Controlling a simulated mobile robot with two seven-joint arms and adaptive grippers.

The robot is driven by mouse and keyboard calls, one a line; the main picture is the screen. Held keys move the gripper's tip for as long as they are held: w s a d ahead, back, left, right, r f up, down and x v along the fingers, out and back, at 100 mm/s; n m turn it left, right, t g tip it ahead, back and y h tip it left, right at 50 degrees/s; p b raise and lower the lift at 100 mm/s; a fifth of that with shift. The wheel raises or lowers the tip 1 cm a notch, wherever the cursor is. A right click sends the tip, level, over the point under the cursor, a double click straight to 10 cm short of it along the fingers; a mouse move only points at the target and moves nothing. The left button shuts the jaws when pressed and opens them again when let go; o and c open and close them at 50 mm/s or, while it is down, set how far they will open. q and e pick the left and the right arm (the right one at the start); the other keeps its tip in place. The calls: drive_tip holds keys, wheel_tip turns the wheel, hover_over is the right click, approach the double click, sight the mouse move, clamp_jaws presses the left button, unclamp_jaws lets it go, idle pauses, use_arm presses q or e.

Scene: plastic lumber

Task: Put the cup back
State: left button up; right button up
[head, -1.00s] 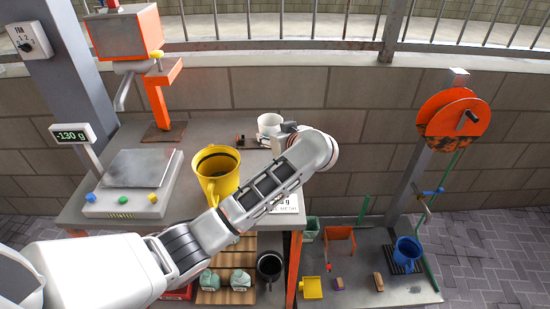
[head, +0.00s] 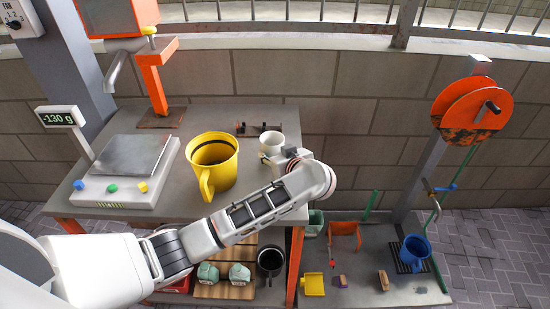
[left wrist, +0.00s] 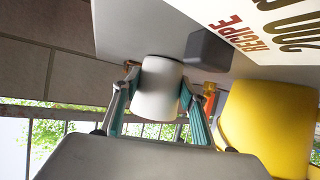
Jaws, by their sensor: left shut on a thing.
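A small white cup (head: 272,143) is over the right part of the grey table (head: 185,116), right of a large yellow mug (head: 212,163). My left gripper (head: 287,158) reaches it from the front right. In the left wrist view the gripper (left wrist: 156,92) has its teal-padded fingers on both sides of the white cup (left wrist: 158,85), shut on it. The yellow mug also shows there (left wrist: 268,122). I cannot tell whether the cup touches the tabletop. My right gripper is not in view.
A scale (head: 112,185) stands left of the yellow mug, and an orange press (head: 155,85) behind. A small dark tool (head: 258,129) lies behind the cup. A recipe card (left wrist: 275,25) shows in the left wrist view. A blue mug (head: 414,250) stands on the lower platform.

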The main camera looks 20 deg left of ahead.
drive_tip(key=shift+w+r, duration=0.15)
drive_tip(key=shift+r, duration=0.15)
use_arm(q)
drive_tip(key=o, duration=1.2)
drive_tip(key=shift+f, duration=0.15)
drive_tip(key=shift+c, duration=0.2)
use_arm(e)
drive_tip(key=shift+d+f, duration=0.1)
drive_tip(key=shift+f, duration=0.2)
use_arm(q)
drive_tip(key=shift+w, duration=0.1)
